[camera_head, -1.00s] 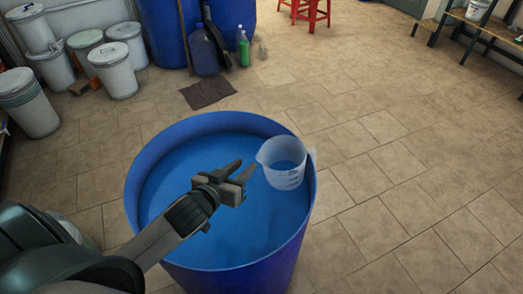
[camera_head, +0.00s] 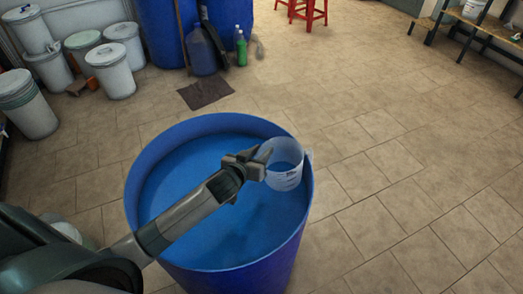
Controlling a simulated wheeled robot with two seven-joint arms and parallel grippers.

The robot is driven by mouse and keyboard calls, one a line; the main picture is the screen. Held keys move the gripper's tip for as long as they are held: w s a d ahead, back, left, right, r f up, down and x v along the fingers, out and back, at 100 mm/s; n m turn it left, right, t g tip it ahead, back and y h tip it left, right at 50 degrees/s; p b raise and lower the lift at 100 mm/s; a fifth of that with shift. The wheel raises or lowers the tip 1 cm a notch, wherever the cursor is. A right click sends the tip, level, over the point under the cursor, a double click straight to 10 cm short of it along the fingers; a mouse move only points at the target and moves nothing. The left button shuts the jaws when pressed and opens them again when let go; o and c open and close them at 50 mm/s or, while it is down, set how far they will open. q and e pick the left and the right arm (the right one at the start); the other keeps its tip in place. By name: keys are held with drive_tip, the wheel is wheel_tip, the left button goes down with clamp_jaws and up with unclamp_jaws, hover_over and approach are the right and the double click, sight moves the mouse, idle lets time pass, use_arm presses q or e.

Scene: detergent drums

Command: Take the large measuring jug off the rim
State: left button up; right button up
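The large measuring jug (camera_head: 286,176) is translucent white with dark markings. It hangs upright at the inner right side of the rim of a blue drum (camera_head: 300,226), which holds blue liquid. My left gripper (camera_head: 262,153) reaches across the drum from the lower left, and its fingertips are at the jug's left upper edge. The fingers look apart. Whether the jug's wall lies between them, or whether they touch it, I cannot tell. My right gripper is not in view.
Several lidded white buckets (camera_head: 110,72) stand at the upper left. A dark mat (camera_head: 206,92) lies behind the drum, near a blue jug (camera_head: 204,52) and a green bottle (camera_head: 242,50). A red stool (camera_head: 308,14) is at the back. The tiled floor at right is clear.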

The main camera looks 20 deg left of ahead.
use_arm(q)
drive_tip(key=shift+w, duration=0.1)
clamp_jaws()
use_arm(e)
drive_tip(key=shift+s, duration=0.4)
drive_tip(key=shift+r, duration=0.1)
